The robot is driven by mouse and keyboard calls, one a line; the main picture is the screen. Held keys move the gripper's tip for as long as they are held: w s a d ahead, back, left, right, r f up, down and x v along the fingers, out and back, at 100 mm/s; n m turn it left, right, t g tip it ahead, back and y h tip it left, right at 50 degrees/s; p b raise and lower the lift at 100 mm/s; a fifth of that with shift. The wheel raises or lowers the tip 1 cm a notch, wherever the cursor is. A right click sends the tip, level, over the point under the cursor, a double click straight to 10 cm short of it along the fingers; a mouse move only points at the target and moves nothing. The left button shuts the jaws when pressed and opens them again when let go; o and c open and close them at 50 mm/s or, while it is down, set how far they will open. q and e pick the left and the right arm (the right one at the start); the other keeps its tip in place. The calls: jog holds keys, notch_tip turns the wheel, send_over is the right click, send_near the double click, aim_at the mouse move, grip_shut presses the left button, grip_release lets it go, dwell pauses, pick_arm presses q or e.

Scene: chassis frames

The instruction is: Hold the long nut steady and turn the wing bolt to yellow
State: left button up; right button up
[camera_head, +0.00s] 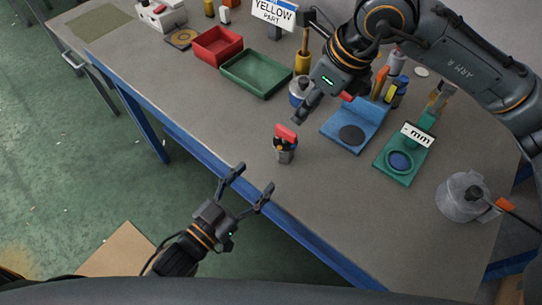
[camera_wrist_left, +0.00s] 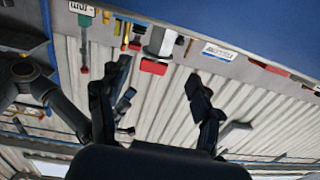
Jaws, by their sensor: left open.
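The long nut (camera_head: 285,156) is a small grey upright cylinder near the front edge of the bench. The wing bolt (camera_head: 285,134) with its red wing sits on top of it; dark parts show below the wing. In the left wrist view a red piece (camera_wrist_left: 153,67) on a grey body, likely the same pair, shows between the fingers. My left gripper (camera_head: 253,178) is open and empty, just off the bench's front edge, apart from the nut; it also shows in the left wrist view (camera_wrist_left: 158,80). My right gripper (camera_head: 304,108) hangs above and beyond the nut, apart from it; its fingers are unclear.
A blue fixture (camera_head: 368,117) and a green gauge stand (camera_head: 386,173) stand right of the nut. Red (camera_head: 218,46) and green (camera_head: 246,87) trays lie behind left. A sign (camera_head: 274,14) reads "YELLOW PART". A round metal pot (camera_head: 460,205) stands far right. Bench around the nut is clear.

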aim_at(279, 152)
pick_arm(q)
jog(key=x, duration=1)
jog(key=shift+w+d, duration=0.2)
jog(key=shift+w, duration=0.05)
jog(key=shift+c, duration=0.4)
grip_shut()
pick_arm(e)
jog(key=shift+s+d+r+m+t, duration=0.15)
jog(key=shift+s+d+r+m, duration=0.1)
jog(key=shift+r, duration=0.15)
jog(key=shift+s+d+r+m+t, duration=0.1)
jog(key=shift+s+r+m+t, duration=0.05)
jog(key=shift+r+m, duration=0.15)
jog(key=shift+c, duration=0.3)
jog(key=x, duration=1.1)
jog(key=shift+w+a+f, duration=0.15)
jog(key=shift+a+f, duration=0.05)
jog(key=shift+f, duration=0.15)
grip_shut()
